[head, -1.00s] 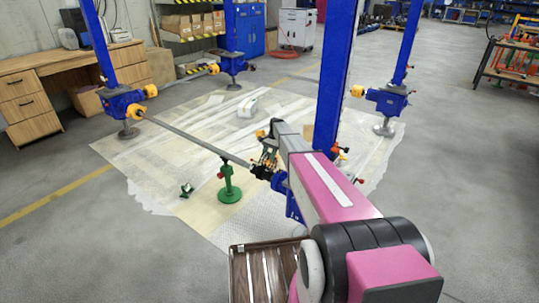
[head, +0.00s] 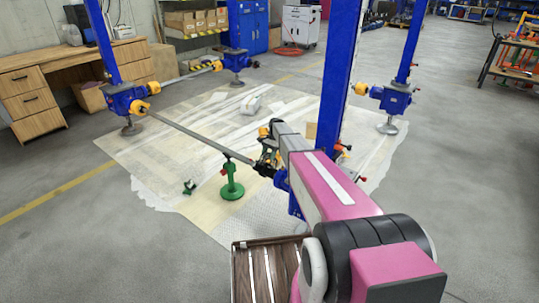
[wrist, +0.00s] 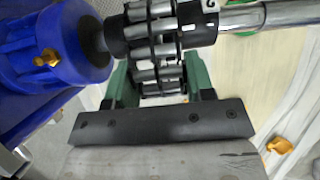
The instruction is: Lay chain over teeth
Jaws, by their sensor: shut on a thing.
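The chain (wrist: 155,50), with grey metal rollers and dark link plates, shows in the wrist view at the black coupling hubs (wrist: 198,25). The hubs join the shaft between a blue gearbox (wrist: 55,45) on the left and a bright steel shaft (wrist: 255,17) on the right. My gripper (wrist: 157,88) has green fingers either side of the chain's lower part and is shut on the chain. In the head view my gripper (head: 268,163) is at the shaft end beside the blue column, where the chain is too small to make out. The teeth are mostly hidden under the chain.
A green stand (head: 232,182) supports the long shaft (head: 190,132) just left of my gripper. A blue column (head: 336,80) rises close behind my arm. A wooden slatted tray (head: 241,275) is at the front. Pale sheeting (head: 215,125) covers the floor.

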